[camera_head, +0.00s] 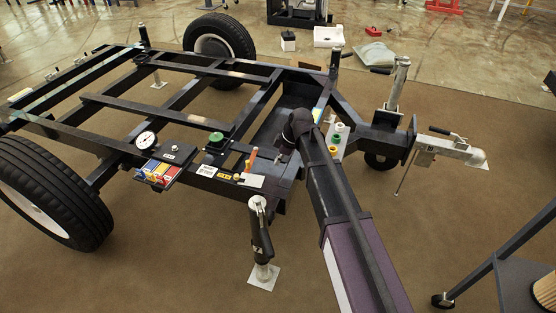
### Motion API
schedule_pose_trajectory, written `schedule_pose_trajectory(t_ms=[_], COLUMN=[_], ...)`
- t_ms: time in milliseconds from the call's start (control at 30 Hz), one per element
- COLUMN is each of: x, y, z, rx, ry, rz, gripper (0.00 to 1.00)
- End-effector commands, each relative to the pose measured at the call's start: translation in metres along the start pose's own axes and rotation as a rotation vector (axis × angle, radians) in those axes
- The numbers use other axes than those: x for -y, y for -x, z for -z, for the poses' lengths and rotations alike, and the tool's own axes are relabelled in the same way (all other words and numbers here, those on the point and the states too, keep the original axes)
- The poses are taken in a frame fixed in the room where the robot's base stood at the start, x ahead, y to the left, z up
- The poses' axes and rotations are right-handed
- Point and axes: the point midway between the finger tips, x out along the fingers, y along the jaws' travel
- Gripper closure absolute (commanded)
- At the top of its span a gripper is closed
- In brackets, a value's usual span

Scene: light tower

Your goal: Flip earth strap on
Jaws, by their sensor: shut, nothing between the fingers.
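The light tower's trailer frame (150,108) carries several small controls along its near side. An orange upright lever (252,158) stands on a white plate (250,181). A small yellow knob (237,177) sits just left of it. The labels are too small to read, so I cannot tell which control is the earth strap. My gripper (284,148) is a small dark shape at the end of my arm, just right of the orange lever and apart from it. It is shut and empty, and partly hidden by my wrist.
Left of the lever are a green knob (215,140), a round gauge (146,140) and a panel of coloured switches (158,172). A white button panel (338,141) lies right of my arm. A jack leg (261,238) stands in front. Open brown floor lies at front left.

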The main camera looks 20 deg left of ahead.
Motion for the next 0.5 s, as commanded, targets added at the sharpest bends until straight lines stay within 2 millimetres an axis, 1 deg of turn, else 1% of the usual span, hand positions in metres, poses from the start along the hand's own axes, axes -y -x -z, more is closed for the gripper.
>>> schedule_pose_trajectory(t_ms=[33, 67, 100, 167, 200, 233, 267, 367, 467, 500], x=[0.0, 0.0, 0.0, 0.001, 0.001, 0.002, 0.003, 0.007, 0.015, 0.019], y=[0.0, 0.0, 0.0, 0.0, 0.001, 0.002, 0.003, 0.008, 0.016, 0.021], z=[0.0, 0.0, 0.0, -0.001, -0.003, -0.005, -0.008, -0.021, -0.044, -0.055], rx=[0.0, 0.0, 0.0, 0.001, 0.002, 0.004, 0.006, 0.019, 0.038, 0.049], ry=[0.0, 0.0, -0.001, -0.005, -0.011, -0.019, -0.029, -0.082, -0.174, -0.221], rz=[0.0, 0.0, 0.0, 0.0, -0.001, -0.002, -0.003, -0.009, -0.019, -0.024], gripper=[1.0, 0.97, 0.85, 0.67, 0.55, 0.46, 0.4, 0.4, 0.4, 0.4])
